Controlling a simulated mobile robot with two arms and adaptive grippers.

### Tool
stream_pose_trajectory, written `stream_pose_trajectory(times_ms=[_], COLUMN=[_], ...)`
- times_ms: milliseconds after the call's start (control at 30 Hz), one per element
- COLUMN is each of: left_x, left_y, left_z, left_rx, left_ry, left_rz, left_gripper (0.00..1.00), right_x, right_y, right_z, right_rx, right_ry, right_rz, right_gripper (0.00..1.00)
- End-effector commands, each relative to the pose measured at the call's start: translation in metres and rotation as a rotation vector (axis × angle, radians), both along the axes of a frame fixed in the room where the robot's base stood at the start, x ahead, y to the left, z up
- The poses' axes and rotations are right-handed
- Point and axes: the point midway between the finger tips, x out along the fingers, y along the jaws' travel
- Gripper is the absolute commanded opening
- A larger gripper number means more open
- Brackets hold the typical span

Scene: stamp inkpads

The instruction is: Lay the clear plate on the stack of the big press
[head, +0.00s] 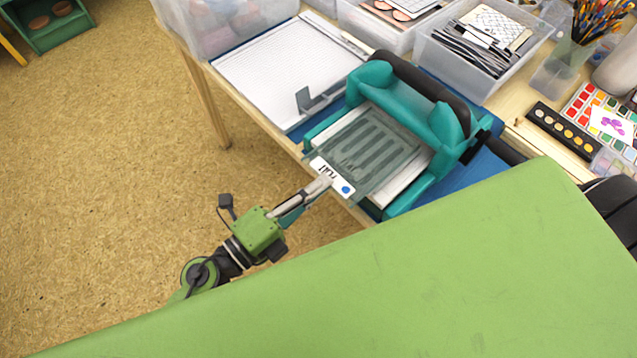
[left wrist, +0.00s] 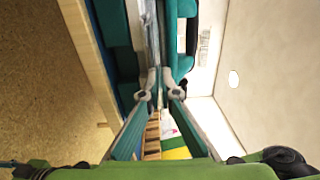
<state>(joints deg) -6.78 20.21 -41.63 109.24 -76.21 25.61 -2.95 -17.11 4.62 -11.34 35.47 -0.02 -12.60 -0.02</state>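The big press (head: 413,108) is a teal frame with a black top bar, standing on the table. A pale stack (head: 412,172) lies in its bed. The clear plate (head: 374,150), greyish and see-through with a white label and a blue dot at its near corner, is over the stack; I cannot tell whether they touch. My left gripper (head: 322,184) is shut on the plate's labelled near edge. In the left wrist view the fingertips (left wrist: 157,97) meet on the plate (left wrist: 151,40), seen edge-on. My right gripper is not in view.
A white ridged board (head: 285,68) with a grey metal bracket (head: 312,100) lies left of the press. Clear bins (head: 470,60) stand behind it. Paints (head: 590,112) and brushes (head: 598,20) are at the right. Open floor (head: 100,150) lies left of the table.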

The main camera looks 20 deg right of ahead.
Motion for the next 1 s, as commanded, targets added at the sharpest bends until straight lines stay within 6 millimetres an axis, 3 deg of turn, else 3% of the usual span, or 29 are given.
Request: stream_pose_trajectory(times_ms=[667, 767, 1000], left_x=[0.0000, 0.0000, 0.0000], left_y=[0.0000, 0.0000, 0.0000], left_z=[-0.0067, -0.0067, -0.0068], left_rx=[0.000, 0.000, 0.000], left_ry=[-0.001, -0.001, -0.001], left_rz=[0.000, 0.000, 0.000], left_gripper=[0.00, 0.24, 0.24], right_x=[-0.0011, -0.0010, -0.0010], right_y=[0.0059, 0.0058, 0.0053], right_z=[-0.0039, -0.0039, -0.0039], right_rx=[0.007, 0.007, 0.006], right_ry=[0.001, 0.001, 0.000], right_rz=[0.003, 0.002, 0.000], right_gripper=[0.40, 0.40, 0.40])
